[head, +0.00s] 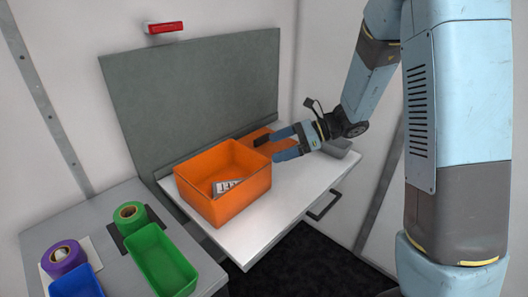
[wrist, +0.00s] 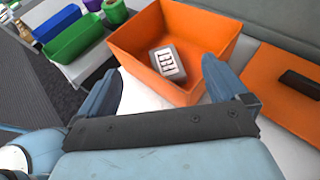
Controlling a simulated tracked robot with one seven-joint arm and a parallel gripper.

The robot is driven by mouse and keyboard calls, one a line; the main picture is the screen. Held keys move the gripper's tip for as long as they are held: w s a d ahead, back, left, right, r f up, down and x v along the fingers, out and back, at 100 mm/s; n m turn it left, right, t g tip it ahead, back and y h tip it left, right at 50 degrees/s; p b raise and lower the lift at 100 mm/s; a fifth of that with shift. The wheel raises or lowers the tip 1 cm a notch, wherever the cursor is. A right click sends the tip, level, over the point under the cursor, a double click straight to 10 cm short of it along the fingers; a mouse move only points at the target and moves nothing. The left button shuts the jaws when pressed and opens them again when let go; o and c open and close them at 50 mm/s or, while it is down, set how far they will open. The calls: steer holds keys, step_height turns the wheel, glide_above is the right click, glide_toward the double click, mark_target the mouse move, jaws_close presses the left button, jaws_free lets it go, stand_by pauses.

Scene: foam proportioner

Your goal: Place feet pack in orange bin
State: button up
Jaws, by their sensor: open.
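The orange bin (head: 222,205) stands on the white drop-down shelf in the head view. It also shows at the top of the wrist view (wrist: 190,22). A small grey block with white marks, which looks like the feet pack (head: 226,186), lies inside the bin on its floor. The wrist view shows the grey pack (wrist: 167,64) there, apart from my fingers. My gripper (head: 278,144) is to the right of the bin, close to its rim, with its blue fingers apart and nothing between them. In the wrist view my gripper (wrist: 160,85) has its fingers spread, pointing toward the bin.
A flat orange piece with a black handle (wrist: 298,82) lies beside the bin. Green (head: 163,263) and blue (head: 76,283) bins and green (head: 129,215) and purple (head: 64,256) rolls are on the grey counter at left. The white shelf's front (head: 265,230) is clear.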

steer(key=s+d+r+n+t+h, duration=0.3)
steer(key=s+d+r+n+h, duration=0.3)
steer(key=s+d, duration=0.5)
steer(key=s+d+r+n+t+h, duration=0.4)
steer(key=s+d+r+n+h, duration=0.3)
steer(key=s+d+r+n, duration=0.3)
steer(key=shift+s+d+n+h, duration=0.3)
steer(key=shift+s+d+n, duration=0.15)
steer(key=shift+d, duration=0.2)
